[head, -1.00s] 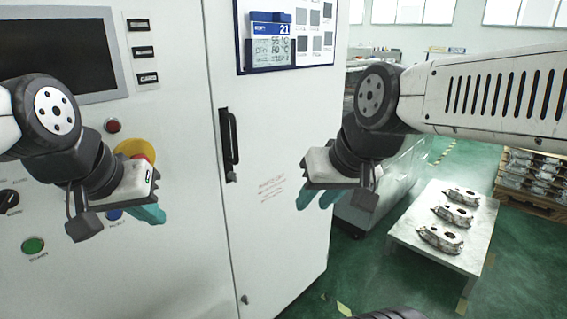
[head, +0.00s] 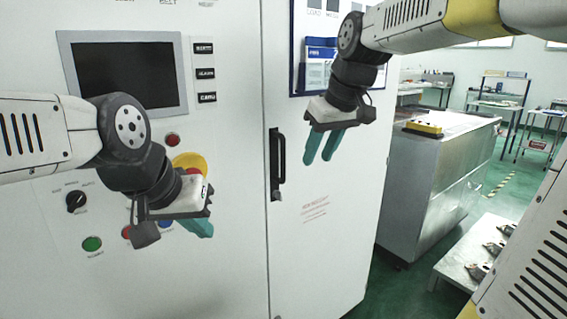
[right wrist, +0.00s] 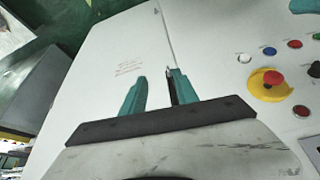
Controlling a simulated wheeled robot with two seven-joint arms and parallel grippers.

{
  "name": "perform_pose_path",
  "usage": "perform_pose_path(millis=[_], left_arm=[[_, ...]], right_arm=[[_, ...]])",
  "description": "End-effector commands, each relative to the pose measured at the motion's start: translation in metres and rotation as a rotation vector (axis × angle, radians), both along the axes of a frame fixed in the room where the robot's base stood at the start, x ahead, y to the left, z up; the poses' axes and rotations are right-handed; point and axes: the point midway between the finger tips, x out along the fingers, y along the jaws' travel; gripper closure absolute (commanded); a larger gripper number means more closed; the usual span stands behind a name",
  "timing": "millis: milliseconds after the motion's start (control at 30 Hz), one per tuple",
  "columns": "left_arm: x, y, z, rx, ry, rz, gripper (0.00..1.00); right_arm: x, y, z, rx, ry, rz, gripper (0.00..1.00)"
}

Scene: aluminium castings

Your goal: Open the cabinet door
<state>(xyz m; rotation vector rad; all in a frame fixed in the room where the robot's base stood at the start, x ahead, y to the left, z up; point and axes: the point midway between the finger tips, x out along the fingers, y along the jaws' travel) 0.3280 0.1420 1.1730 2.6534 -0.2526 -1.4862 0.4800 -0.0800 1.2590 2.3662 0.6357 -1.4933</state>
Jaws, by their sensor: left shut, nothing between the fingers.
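The white cabinet door (head: 335,255) is closed flush with the cabinet front, its seam running just left of the handle. A black vertical bar handle (head: 276,165) is on the door's left edge. My right gripper (head: 318,155) is open and empty, its two teal fingers pointing down in front of the door, to the right of the handle. In the right wrist view the open fingers (right wrist: 158,78) show against the door, with a dark strip, likely the handle, by the right finger. My left gripper (head: 203,232) is shut and empty in front of the control panel.
The control panel has a dark screen (head: 125,75), a yellow-ringed emergency stop (head: 190,163) and several buttons near my left gripper. A blue-framed board (head: 315,60) hangs on the door. A metal cabinet (head: 440,180) and a table with castings (head: 480,270) stand to the right.

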Motion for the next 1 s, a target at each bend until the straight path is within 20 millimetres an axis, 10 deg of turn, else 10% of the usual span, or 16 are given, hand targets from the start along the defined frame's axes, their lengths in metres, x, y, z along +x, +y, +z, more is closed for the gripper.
perform_pose_path(millis=[300,1000], left_arm=[[0.0,0.0,0.0,0.0,0.0,0.0,1.0],[0.0,0.0,0.0,0.0,0.0,0.0,1.0]], right_arm=[[0.092,0.059,0.007,-0.034,0.039,0.27,0.64],[0.12,0.087,-0.061,-0.035,0.042,0.304,0.64]])
